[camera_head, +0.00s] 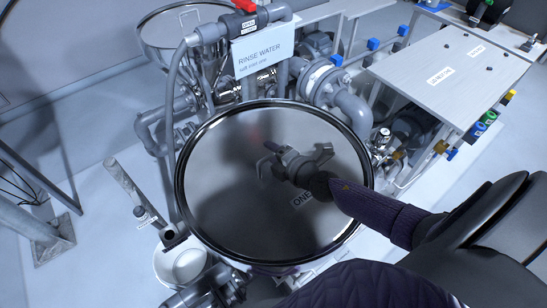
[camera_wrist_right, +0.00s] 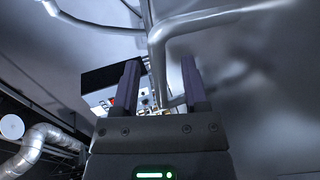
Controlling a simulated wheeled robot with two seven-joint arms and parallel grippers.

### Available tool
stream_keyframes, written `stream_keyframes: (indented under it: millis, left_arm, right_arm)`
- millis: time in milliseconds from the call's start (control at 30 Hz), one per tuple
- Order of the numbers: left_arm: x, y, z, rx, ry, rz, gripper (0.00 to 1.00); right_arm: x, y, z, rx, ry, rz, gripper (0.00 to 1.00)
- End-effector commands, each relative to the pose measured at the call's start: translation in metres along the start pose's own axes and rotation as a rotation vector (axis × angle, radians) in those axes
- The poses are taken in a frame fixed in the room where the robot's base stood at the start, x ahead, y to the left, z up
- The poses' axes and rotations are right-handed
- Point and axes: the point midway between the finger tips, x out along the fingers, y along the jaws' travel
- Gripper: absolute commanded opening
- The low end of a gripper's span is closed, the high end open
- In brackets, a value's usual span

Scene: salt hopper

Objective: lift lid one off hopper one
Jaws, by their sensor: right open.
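Lid one (camera_head: 225,190) is a round, dark, shiny disc with a "ONE" label, lying flat on hopper one. The hopper is mostly hidden beneath it. My right arm reaches over the lid from the right, with my right gripper (camera_head: 291,157) above its middle. In the right wrist view the two fingers of the gripper (camera_wrist_right: 159,65) stand apart. A grey bent tube, apparently the lid's handle (camera_wrist_right: 156,62), shows between and beyond them. I cannot tell whether they touch it. In the head view, handle and gripper are hard to separate. My left gripper is not in view.
A second steel hopper (camera_head: 180,35) stands behind at the left. A "RINSE WATER" sign (camera_head: 263,60) and grey pipes are close behind the lid. A grey cabinet (camera_head: 445,72) is at right. A white bucket (camera_head: 165,262) stands at front left. Floor at far left is mostly clear.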

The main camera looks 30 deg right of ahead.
Motion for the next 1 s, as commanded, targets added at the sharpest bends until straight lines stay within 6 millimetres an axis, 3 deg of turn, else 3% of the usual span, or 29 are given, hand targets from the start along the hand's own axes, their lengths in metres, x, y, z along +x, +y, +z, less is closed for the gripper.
stream_keyframes:
  millis: [167, 433, 1000]
  left_arm:
    - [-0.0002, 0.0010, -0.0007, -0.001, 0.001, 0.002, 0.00]
    - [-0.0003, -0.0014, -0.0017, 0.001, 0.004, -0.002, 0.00]
    - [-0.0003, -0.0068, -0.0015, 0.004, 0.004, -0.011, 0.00]
  right_arm:
    - [0.0004, -0.0001, -0.0001, 0.000, 0.000, -0.001, 0.57]
    - [0.0001, 0.0000, 0.0000, 0.000, 0.000, -0.001, 0.02]
    - [-0.0001, -0.0001, 0.0000, -0.002, 0.000, -0.001, 0.00]
